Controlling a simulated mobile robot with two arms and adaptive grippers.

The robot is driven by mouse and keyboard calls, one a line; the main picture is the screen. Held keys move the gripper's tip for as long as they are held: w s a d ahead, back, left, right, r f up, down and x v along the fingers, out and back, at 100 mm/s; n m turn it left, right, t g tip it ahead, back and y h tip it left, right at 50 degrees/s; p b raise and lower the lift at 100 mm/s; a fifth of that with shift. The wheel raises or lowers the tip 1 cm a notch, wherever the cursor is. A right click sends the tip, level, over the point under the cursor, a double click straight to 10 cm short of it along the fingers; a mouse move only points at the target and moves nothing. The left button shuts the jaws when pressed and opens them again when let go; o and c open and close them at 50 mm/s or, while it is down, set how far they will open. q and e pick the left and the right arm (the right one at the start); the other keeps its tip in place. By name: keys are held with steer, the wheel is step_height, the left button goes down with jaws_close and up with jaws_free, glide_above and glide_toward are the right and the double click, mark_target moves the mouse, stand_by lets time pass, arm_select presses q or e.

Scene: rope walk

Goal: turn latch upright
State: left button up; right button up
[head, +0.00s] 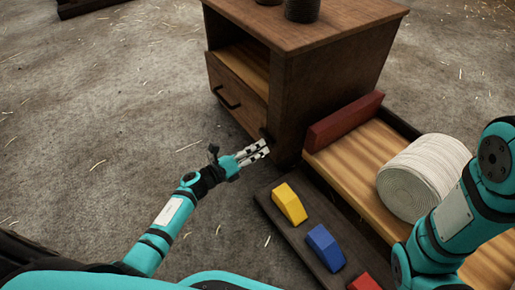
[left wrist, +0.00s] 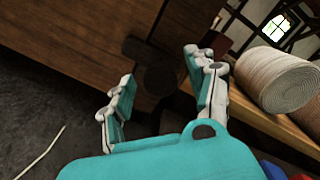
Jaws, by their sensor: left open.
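A dark latch (left wrist: 150,58) shows in the left wrist view on the lower part of the brown wooden cabinet (head: 325,90). It has a bar leaning toward the upper left and a rounded dark part (left wrist: 160,80) below it. My left gripper (head: 267,149) is beside the cabinet's lower front corner in the head view. In the left wrist view its two fingers (left wrist: 162,88) are apart, with the latch's dark parts showing between and beyond them. I cannot tell whether they touch. My right gripper is out of view.
A drawer with a dark handle (head: 228,99) is in the cabinet. Yellow (head: 289,203) and blue (head: 325,247) blocks lie on a dark board. The floor at left is clear.

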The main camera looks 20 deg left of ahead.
arm_select(q)
steer(key=shift+w+d, duration=0.35)
steer(key=shift+w, duration=0.15)
jaws_close()
